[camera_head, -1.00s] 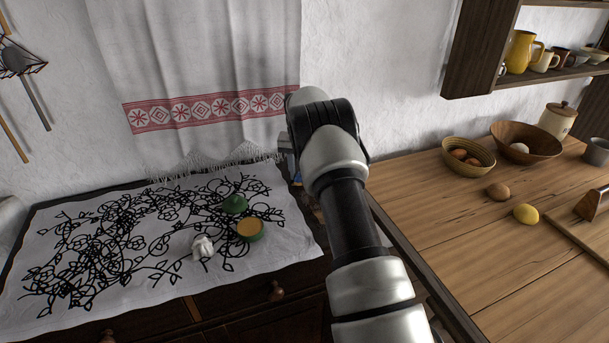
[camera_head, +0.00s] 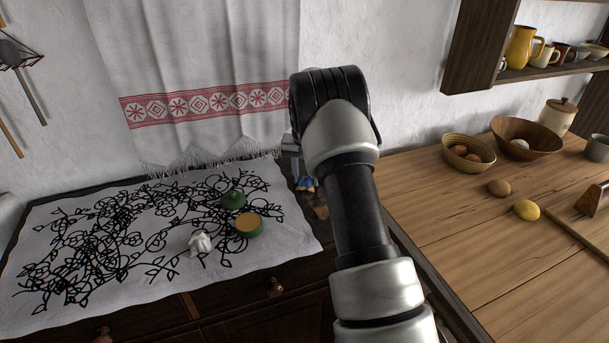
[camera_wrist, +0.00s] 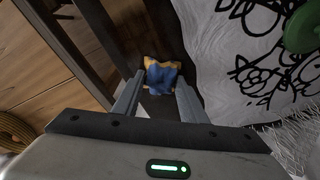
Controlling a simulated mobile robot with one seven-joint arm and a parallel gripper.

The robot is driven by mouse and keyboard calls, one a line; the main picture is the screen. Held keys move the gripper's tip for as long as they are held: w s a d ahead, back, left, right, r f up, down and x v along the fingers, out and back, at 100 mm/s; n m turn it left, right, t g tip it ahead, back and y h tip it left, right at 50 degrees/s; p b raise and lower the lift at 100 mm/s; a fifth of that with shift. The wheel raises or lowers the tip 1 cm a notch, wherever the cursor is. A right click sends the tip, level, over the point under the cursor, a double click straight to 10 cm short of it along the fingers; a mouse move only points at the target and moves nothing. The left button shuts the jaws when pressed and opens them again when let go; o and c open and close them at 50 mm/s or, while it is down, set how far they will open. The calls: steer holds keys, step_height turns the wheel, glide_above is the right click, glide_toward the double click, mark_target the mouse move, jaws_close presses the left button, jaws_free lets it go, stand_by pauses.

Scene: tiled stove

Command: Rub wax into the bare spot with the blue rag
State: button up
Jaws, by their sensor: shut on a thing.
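My gripper (camera_wrist: 160,82) is shut on the blue rag (camera_wrist: 160,77), a crumpled cloth with orange-yellow at its edges. In the head view the rag (camera_head: 305,184) shows low beside my arm, over the right end of the dark chest. My gripper is mostly hidden behind my arm there. A lighter brown patch (camera_head: 321,212), which looks like the bare spot, shows on the chest top just in front of the rag. I cannot tell whether the rag touches the wood. The open green tin of yellow wax (camera_head: 248,226) stands on the embroidered cloth to the left.
The green lid (camera_head: 233,201) and a white crumpled rag (camera_head: 200,243) lie on the white embroidered cloth (camera_head: 150,293). A fringed towel (camera_head: 205,60) hangs behind. A wooden table (camera_head: 450,215) with bowls, a potato and a lemon stands at the right.

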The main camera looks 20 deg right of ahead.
steer(key=shift+s+d+f+b, duration=0.15)
steer(key=shift+s+b, duration=0.7)
steer(key=shift+s, duration=2.8)
steer(key=shift+s+d+b, duration=0.1)
steer(key=shift+s+b, duration=0.75)
steer(key=shift+s, duration=4.3)
steer(key=shift+r, duration=0.2)
step_height(320, 180, up, 6)
steer(key=p, duration=0.4)
step_height(320, 180, up, 3)
steer(key=shift+p, duration=1)
